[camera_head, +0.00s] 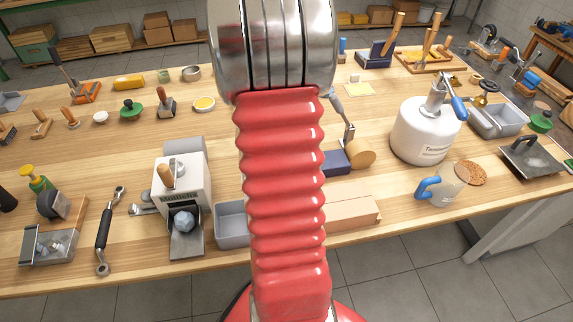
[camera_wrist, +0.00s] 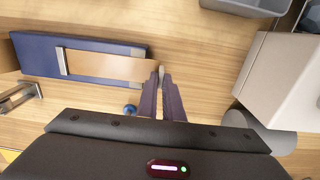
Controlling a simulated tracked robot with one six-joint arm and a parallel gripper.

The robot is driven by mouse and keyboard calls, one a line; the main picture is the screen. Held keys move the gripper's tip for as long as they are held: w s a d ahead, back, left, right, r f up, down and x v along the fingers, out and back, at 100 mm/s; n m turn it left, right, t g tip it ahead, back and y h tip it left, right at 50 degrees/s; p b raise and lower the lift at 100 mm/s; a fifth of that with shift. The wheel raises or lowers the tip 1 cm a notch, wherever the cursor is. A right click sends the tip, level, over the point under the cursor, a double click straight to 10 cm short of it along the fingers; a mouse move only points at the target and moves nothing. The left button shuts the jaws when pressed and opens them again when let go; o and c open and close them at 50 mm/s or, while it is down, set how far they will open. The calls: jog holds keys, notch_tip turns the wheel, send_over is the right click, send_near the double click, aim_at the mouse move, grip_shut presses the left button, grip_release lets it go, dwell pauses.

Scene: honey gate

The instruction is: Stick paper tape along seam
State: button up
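In the wrist view a long blue holder (camera_wrist: 105,72) lies on the bench, with a flat tan strip of paper tape (camera_wrist: 110,66) along it under metal bars. The strip's right end reaches just past the holder's edge. My gripper (camera_wrist: 163,73) has its two fingers close together at that end; I cannot tell whether they pinch it. In the head view my red arm hides the gripper. The blue holder (camera_head: 334,162) and a tan roll (camera_head: 361,153) show right of the arm. A cardboard box (camera_head: 350,203) lies in front of them, partly behind my arm; its seam is not clear.
A white machine (camera_head: 181,190) and a grey bin (camera_head: 231,225) stand left of my arm. A white canister (camera_head: 425,132) and a blue-handled jug (camera_head: 440,188) stand right. Hand tools crowd the bench's left side. Some bare wood lies at the front edge.

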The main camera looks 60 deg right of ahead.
grip_shut()
jog(key=shift+r, duration=4)
